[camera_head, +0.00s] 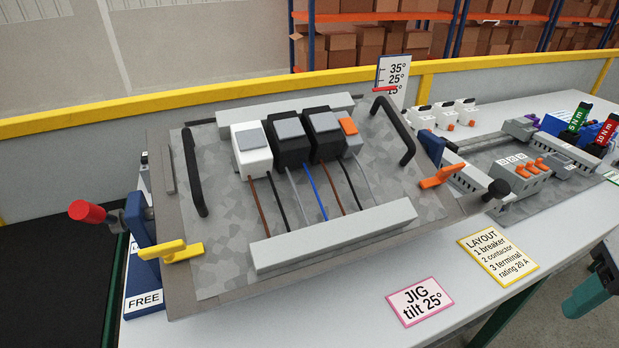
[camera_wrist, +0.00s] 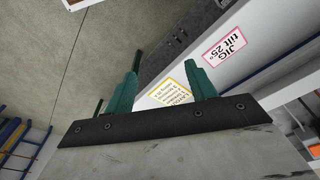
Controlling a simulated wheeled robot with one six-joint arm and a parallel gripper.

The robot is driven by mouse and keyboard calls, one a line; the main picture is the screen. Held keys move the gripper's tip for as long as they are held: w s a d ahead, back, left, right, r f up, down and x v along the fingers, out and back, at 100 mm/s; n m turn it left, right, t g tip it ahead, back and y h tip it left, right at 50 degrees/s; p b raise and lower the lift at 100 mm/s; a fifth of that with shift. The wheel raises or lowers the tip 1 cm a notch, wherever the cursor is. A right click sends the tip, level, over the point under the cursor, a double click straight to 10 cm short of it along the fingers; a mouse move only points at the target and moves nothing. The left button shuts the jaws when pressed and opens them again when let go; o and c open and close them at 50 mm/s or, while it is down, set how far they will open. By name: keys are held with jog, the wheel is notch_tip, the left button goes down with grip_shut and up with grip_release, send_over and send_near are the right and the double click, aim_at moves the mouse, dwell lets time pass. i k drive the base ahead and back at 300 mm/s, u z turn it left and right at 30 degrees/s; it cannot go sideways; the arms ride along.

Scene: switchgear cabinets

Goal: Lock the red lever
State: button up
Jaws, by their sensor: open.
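The red lever (camera_head: 88,212) is at the far left of the tilted jig in the head view. Its red grip points out to the left on a dark shaft, beside a blue bracket (camera_head: 138,225). A label reading FREE (camera_head: 145,301) is on the blue side plate below it. My gripper (camera_wrist: 166,85) is open in the wrist view, with two teal fingers apart and nothing between them. In the head view a teal part of my gripper shows at the right edge, far from the lever. The lever is not in the wrist view.
The tilted plate (camera_head: 222,270) carries several modules, wires and two black handles (camera_head: 193,172). A yellow clamp (camera_head: 175,251) and an orange clamp (camera_head: 442,177) sit at its sides. A JIG tilt 25° card (camera_head: 420,300) and a LAYOUT card (camera_head: 497,255) lie on the bench.

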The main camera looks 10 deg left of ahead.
aim_at(81, 210)
jog(key=u, duration=1.35)
jog(key=k, duration=0.85)
jog(key=u, duration=0.45)
